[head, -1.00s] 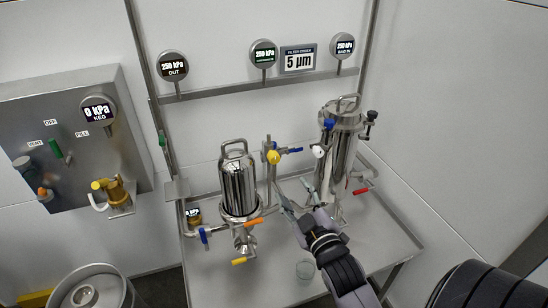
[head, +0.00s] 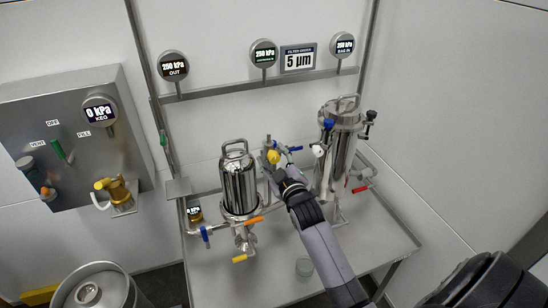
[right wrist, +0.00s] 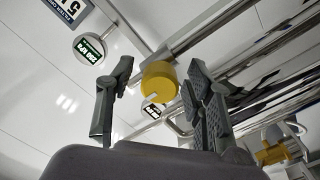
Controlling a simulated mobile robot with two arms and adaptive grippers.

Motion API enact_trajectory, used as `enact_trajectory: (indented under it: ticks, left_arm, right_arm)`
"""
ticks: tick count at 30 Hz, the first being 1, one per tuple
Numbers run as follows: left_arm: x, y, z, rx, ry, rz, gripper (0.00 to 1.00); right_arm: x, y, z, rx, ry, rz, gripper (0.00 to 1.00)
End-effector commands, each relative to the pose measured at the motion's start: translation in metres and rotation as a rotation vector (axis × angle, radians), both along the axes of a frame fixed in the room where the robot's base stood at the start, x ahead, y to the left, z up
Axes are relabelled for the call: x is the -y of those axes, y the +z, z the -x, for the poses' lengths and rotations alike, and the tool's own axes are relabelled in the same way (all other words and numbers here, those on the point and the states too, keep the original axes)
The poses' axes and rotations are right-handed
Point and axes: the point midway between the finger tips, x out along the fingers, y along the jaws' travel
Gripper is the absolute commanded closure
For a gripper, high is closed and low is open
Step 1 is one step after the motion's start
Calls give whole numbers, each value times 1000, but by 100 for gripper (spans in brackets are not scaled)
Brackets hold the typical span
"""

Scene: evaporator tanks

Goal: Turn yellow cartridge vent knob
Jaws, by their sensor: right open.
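The yellow vent knob (head: 273,156) sits on a vertical pipe between the two steel filter housings. My right gripper (head: 275,172) is at the knob in the head view, its fingers just below and around it. In the right wrist view the yellow knob (right wrist: 158,82) lies between the two open fingers of my right gripper (right wrist: 155,90). A gap shows on the left finger's side; the right finger is close to the knob, and I cannot tell if it touches. My left gripper is not in view.
The cartridge housing (head: 238,188) stands left of my right arm, and the second steel housing (head: 337,150) stands to the right. A blue-handled valve (head: 292,149) is beside the knob.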

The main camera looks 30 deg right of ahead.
Motion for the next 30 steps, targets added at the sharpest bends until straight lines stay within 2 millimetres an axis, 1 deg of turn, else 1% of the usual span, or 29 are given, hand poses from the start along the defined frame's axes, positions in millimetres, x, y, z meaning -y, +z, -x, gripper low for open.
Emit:
enact_trajectory:
  ticks: [5,26,27,30]
  left_arm:
    - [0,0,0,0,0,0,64]
    - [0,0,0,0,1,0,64]
    - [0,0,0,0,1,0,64]
    - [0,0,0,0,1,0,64]
  right_arm:
    - [0,0,0,1,1,0,52]
    - [0,0,0,0,0,0,98]
    - [0,0,0,0,0,0,100]
    - [0,0,0,0,0,-2,100]
